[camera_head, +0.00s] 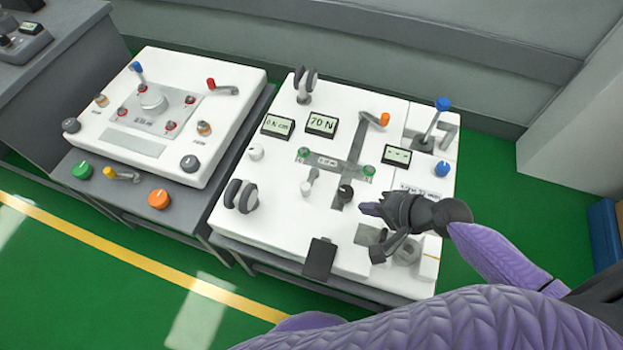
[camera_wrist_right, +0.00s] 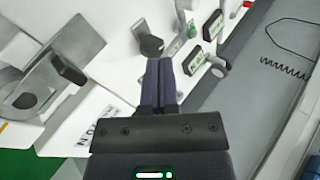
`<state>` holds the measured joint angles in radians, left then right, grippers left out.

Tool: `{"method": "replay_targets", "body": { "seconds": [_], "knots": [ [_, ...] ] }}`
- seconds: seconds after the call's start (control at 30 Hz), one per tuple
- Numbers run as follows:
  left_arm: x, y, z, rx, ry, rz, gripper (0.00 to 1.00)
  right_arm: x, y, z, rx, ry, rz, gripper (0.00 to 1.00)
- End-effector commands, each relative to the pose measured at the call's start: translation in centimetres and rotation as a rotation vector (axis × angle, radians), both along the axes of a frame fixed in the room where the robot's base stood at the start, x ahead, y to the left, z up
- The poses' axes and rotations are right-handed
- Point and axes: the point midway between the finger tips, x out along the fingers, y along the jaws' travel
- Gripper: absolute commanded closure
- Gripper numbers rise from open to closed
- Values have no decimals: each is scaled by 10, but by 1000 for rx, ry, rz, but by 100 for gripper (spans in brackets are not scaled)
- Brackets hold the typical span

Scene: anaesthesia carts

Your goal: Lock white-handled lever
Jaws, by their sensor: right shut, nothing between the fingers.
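A small lever with a white handle (camera_head: 311,175) stands on the white panel of the right cart (camera_head: 285,225), left of a black knob (camera_head: 345,193). I cannot tell its locked state from this view. My right gripper (camera_head: 366,208) is shut and empty, just right of and nearer than the black knob, apart from the white-handled lever. In the right wrist view its dark fingers (camera_wrist_right: 160,65) are pressed together, with the black knob (camera_wrist_right: 150,45) just beyond the tips. I cannot make out the white handle surely there. My left gripper is not in view.
Green knobs (camera_head: 368,170), an orange-tipped lever (camera_head: 384,119) and a blue-tipped lever (camera_head: 442,104) stand farther back. A grey metal bracket (camera_wrist_right: 50,65) is left of my fingers in the wrist view. A second white panel (camera_head: 180,80) stands left.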

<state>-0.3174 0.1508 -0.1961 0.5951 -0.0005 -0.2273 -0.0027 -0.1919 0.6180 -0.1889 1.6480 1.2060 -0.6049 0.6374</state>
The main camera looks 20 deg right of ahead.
Motion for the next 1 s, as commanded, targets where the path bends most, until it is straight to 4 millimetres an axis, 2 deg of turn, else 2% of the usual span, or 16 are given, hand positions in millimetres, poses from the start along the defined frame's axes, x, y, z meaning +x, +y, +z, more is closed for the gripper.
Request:
{"method": "replay_targets", "body": {
  "seconds": [0.4,0.53,0.9,1.0],
  "knots": [
    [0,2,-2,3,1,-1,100,3,3,1,14,-2,0,100],
    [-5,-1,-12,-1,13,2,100,13,12,-15,15,-1,0,100],
    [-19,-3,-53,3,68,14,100,57,51,-72,14,1,0,100],
    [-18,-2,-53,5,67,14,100,71,62,-67,13,-3,1,100]
  ]
}}
